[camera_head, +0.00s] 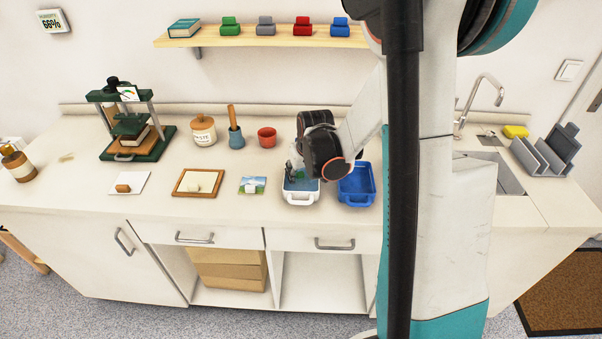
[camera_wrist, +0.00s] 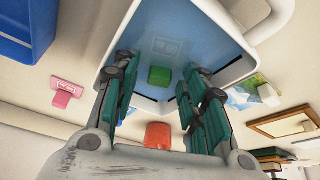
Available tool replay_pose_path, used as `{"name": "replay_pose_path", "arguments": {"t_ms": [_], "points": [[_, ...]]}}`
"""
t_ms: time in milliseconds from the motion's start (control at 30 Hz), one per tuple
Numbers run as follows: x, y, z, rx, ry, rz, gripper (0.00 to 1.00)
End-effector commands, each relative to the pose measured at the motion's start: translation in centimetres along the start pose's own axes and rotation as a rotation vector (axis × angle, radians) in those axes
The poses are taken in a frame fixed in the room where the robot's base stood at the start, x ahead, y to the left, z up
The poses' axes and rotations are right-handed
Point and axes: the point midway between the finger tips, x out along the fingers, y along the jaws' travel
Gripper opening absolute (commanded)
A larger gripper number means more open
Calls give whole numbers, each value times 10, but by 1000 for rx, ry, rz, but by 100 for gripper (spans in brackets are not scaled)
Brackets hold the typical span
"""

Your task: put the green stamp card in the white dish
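The white dish (camera_head: 301,198) stands on the counter with a bluish inside. It also fills the top middle of the wrist view (camera_wrist: 252,66). The green block of the stamp card (camera_wrist: 160,76) shows inside the dish, with a faint pale outline around it and above it; the card's edges are hard to make out. My gripper (camera_wrist: 158,92) is over the dish, pointing down into it. Its fingers stand wide apart on either side of the green block, with gaps to it.
A blue tray (camera_head: 357,187) stands close right of the dish. A landscape picture (camera_head: 252,185) and a wooden frame (camera_head: 198,182) lie to the left. A red cup (camera_head: 267,137) stands behind. A pink block (camera_wrist: 66,92) lies near the dish in the wrist view.

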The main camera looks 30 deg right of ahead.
Motion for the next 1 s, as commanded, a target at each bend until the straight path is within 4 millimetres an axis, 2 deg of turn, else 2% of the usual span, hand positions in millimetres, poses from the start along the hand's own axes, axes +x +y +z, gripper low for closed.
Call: {"name": "replay_pose_path", "arguments": {"t_ms": [167,500,700,1000], "points": [[-13,0,-2,0,0,0,39],[-82,0,-2,0,0,0,39],[-111,0,-2,0,0,0,39],[-123,0,-1,0,0,0,39]]}}
